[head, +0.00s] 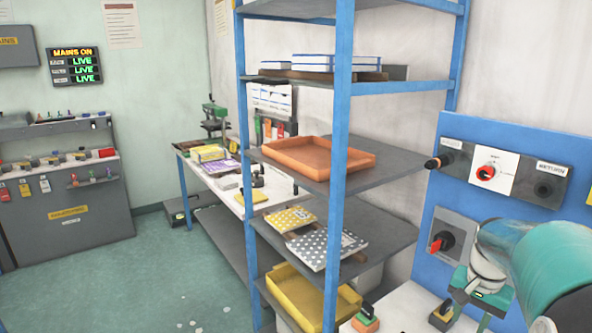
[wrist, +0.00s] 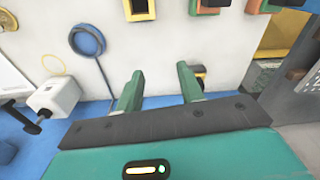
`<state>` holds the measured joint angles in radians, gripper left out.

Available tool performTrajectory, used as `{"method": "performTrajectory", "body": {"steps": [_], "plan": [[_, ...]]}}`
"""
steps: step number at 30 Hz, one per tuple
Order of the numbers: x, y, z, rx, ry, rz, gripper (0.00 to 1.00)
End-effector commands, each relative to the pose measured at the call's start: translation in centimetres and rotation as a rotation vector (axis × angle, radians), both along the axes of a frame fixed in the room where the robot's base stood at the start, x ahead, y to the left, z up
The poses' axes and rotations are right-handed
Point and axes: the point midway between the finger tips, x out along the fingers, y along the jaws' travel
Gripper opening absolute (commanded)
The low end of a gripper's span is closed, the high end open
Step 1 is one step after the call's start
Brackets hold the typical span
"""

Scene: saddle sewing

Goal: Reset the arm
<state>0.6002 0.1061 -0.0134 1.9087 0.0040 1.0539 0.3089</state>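My gripper (wrist: 160,82) shows in the wrist view as two green fingers standing apart, with nothing between them. It is open and empty. A white surface lies beyond the fingertips. Part of my teal and white arm (head: 555,265) fills the lower right of the head view, in front of a blue panel (head: 425,235). I cannot make out the fingers in the head view.
A blue-framed shelf (head: 343,150) holds an orange tray (head: 318,158), a yellow tray (head: 305,297) and patterned pieces. The panel carries a red knob (head: 486,172). In the wrist view, a blue ring (wrist: 87,40) and a white block (wrist: 55,97) are at left. Floor is clear at left.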

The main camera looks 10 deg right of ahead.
Motion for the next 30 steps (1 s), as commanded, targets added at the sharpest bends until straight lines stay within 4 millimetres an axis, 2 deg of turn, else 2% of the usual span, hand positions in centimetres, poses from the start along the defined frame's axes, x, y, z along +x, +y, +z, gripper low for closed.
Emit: {"method": "performTrajectory", "body": {"steps": [5,8,12,18,24,30], "plan": [[-0.3,5.0,2.4,-0.036,-0.052,0.131,0.38],[-1.0,8.7,3.8,-0.062,-0.09,0.231,0.38],[-2.8,14.2,5.5,-0.102,-0.154,0.393,0.38],[-6.5,20.8,6.5,-0.154,-0.25,0.62,0.38],[-10.3,25.5,6.4,-0.197,-0.342,0.818,0.38],[-11.9,27.1,5.9,-0.216,-0.382,0.902,0.38]]}}
